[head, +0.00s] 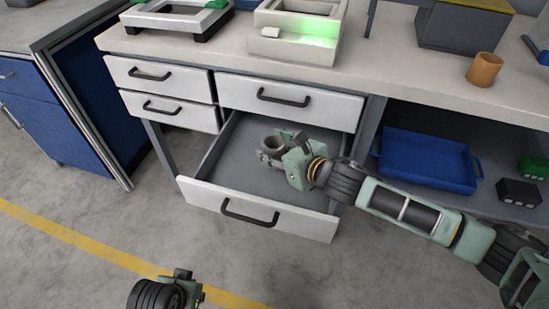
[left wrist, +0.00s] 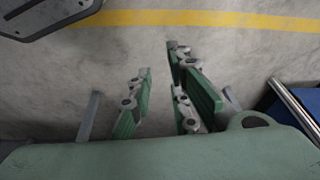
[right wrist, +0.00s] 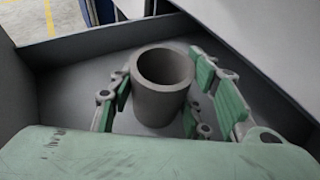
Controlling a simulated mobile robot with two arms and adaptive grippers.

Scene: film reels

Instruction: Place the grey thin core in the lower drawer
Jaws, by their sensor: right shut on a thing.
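The grey thin core (head: 272,145) is a short hollow cylinder, upright inside the open lower drawer (head: 270,209). My right gripper (head: 274,152) reaches into the drawer from the right and is shut on the core. In the right wrist view the core (right wrist: 160,95) stands between the green finger pads (right wrist: 157,98), its open top facing up. Whether its base touches the drawer floor I cannot tell. My left gripper (left wrist: 160,85) is open and empty above the floor; part of it shows at the bottom of the head view (head: 186,281).
The drawer above (head: 290,101) is shut, as are two small drawers at left. On the worktop stand a lit box (head: 295,30) and an orange-brown core (head: 484,69). A blue tray (head: 428,160) and small boxes sit on the shelf at right. The drawer floor around the core is clear.

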